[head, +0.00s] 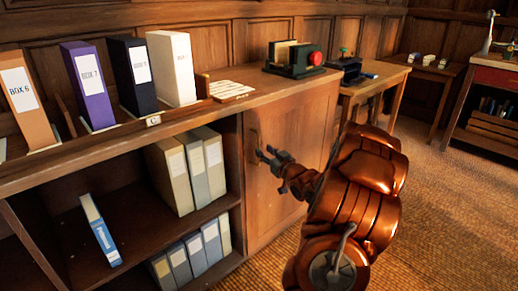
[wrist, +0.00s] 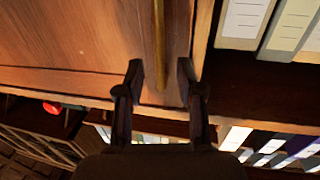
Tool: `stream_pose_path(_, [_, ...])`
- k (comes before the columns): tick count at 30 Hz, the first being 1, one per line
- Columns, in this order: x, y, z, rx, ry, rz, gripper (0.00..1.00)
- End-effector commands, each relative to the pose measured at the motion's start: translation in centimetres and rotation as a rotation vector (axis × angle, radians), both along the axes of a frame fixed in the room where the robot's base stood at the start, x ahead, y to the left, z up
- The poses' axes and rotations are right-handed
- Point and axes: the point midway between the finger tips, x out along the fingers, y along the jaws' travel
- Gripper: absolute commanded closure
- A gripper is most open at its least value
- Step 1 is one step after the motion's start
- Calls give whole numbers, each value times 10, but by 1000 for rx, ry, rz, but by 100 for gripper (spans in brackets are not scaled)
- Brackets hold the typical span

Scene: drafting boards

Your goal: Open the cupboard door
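The wooden cupboard door (head: 292,140) is closed, to the right of the open shelves. Its slim upright handle (head: 254,138) is near the door's left edge. My gripper (head: 266,155) is in front of the door beside the handle. In the wrist view, my gripper (wrist: 159,78) is open, with one finger on each side of the line of the brass-coloured handle (wrist: 159,45). The handle's end lies between the fingertips. Neither finger appears to touch it, and I cannot tell how deep the handle sits between them. The door (wrist: 80,40) fills the upper left there.
Open shelves with binders (head: 190,165) adjoin the door on the left. Box files, including a purple one (head: 88,85), stand on the counter (head: 240,95) above. A wooden table (head: 375,80) stands beyond the cupboard. The carpet (head: 440,200) at right is clear.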

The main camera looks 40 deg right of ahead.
Motion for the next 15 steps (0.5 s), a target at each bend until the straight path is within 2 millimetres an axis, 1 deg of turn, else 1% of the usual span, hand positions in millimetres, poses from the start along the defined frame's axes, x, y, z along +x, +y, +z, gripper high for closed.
stream_pose_path(1, [8, -1, -1, -2, -1, 3, 63])
stream_pose_path(6, [28, -6, 1, -4, -4, 1, 63])
stream_pose_path(9, [36, -7, 1, -3, -2, 1, 63])
stream_pose_path(15, [45, -10, 1, -2, -1, 0, 63])
